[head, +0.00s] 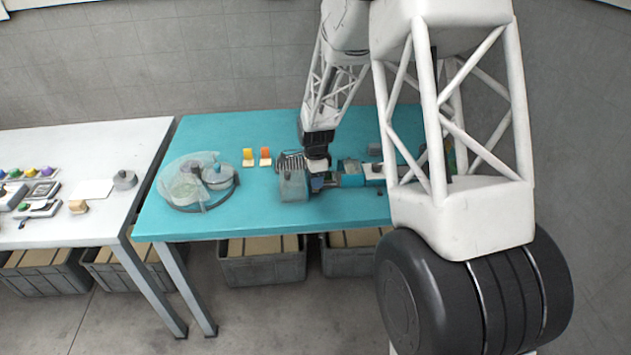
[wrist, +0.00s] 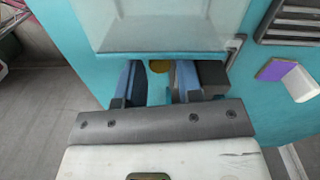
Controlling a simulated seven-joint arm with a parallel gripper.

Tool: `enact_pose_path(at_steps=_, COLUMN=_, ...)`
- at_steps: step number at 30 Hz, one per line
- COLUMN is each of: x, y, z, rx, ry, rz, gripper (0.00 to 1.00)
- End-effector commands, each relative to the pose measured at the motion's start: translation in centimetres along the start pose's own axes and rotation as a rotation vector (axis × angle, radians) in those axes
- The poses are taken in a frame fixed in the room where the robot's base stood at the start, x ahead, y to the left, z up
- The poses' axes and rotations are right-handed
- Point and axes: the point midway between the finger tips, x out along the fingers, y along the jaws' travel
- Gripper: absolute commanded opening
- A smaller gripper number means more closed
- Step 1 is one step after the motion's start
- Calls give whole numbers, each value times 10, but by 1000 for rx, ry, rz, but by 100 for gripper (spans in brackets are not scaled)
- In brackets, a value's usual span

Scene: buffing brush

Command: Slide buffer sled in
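My gripper (wrist: 158,78) points down at the teal table, with its two blue-faced fingers apart. A pale, see-through box-like housing (wrist: 165,25) stands just beyond the fingertips. In the head view a grey housing (head: 293,185) is just left of my gripper (head: 317,182). I cannot tell for sure which part is the buffer sled; the fingers and wrist hide part of this spot.
A grey block (wrist: 213,76) is close beside the right finger. A slotted grey part (wrist: 292,20) and a purple-and-white stand (wrist: 285,75) are to the right. A round clear-covered tray (head: 185,190) is at the table's left. The table's front left is clear.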

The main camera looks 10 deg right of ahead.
Motion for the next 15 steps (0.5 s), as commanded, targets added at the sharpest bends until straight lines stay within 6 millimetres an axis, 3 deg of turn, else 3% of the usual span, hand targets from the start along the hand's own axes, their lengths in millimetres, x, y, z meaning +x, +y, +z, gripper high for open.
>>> enact_pose_path(at_steps=15, x=11, y=0, z=0, rx=0, ry=0, rz=0, gripper=33)
